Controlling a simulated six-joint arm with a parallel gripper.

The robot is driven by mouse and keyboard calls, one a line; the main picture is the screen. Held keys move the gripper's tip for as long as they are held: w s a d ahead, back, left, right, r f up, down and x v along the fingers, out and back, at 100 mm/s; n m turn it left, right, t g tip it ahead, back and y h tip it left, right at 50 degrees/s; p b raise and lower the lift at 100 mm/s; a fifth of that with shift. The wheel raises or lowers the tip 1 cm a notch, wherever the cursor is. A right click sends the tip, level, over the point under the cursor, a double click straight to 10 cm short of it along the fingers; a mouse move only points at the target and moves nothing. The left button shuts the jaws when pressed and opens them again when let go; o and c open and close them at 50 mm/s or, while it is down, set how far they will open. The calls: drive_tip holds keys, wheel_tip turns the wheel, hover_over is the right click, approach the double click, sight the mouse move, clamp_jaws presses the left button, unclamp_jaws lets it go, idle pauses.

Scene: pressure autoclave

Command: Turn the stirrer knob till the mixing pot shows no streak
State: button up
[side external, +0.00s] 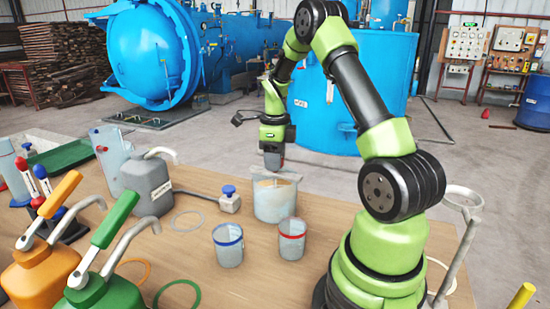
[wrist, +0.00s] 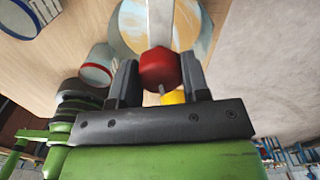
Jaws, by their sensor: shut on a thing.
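The mixing pot (side external: 274,200) is a pale, translucent vessel on the wooden table in the side view. In the wrist view its round top (wrist: 196,30) shows pale blue and tan swirls, so streaks are visible. A grey bar (wrist: 160,22) crosses over the pot. The red stirrer knob (wrist: 160,68) sits at the end of this bar, between my two fingers. My gripper (side external: 272,160) points down over the pot and is shut on the knob.
A blue-rimmed cup (side external: 228,246) and a red-rimmed cup (side external: 291,240) stand in front of the pot. A grey can (side external: 147,185), an orange can (side external: 42,272) and a green can (side external: 105,290) stand left.

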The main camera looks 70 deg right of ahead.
drive_tip(key=n, duration=2.2)
drive_tip(key=shift+n, duration=0.3)
drive_tip(key=n, duration=0.4)
drive_tip(key=shift+n, duration=0.3)
drive_tip(key=n, duration=0.3)
drive_tip(key=shift+n, duration=0.3)
drive_tip(key=n, duration=0.4)
drive_tip(key=shift+n, duration=0.3)
drive_tip(key=n, duration=1.3)
drive_tip(key=shift+n, duration=0.4)
